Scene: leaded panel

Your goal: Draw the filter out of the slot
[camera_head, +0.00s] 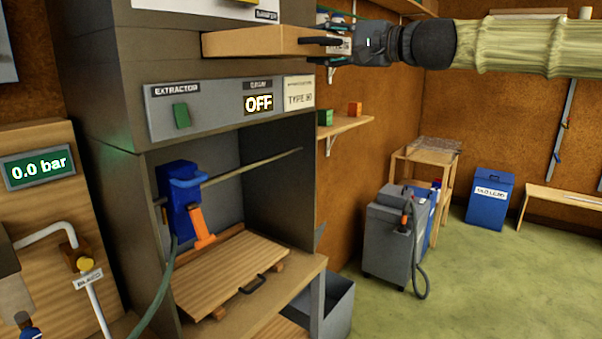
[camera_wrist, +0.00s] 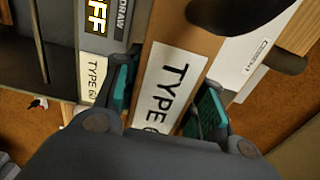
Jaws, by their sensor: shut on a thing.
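The filter (camera_head: 250,42) is a flat wooden-framed piece lying level at the upper front of the grey cabinet, under a light panel. A long stretch of it shows outside the cabinet front. The slot mouth is hidden, so I cannot tell whether its far end is still inside. My gripper (camera_head: 345,44) is shut on the filter's near end. In the wrist view, the filter's front edge (camera_wrist: 187,45) with a white "TYPE" label sits between the two teal finger pads of my gripper (camera_wrist: 160,100). A dark knob or handle partly shows above it.
The extractor panel (camera_head: 215,112) below reads OFF. A hood bay holds a blue clamp (camera_head: 180,190) and a wooden board (camera_head: 225,275). A wall shelf (camera_head: 340,130) with small boxes is at the right. A grey machine (camera_head: 385,240) and blue bin (camera_head: 490,200) stand on open floor.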

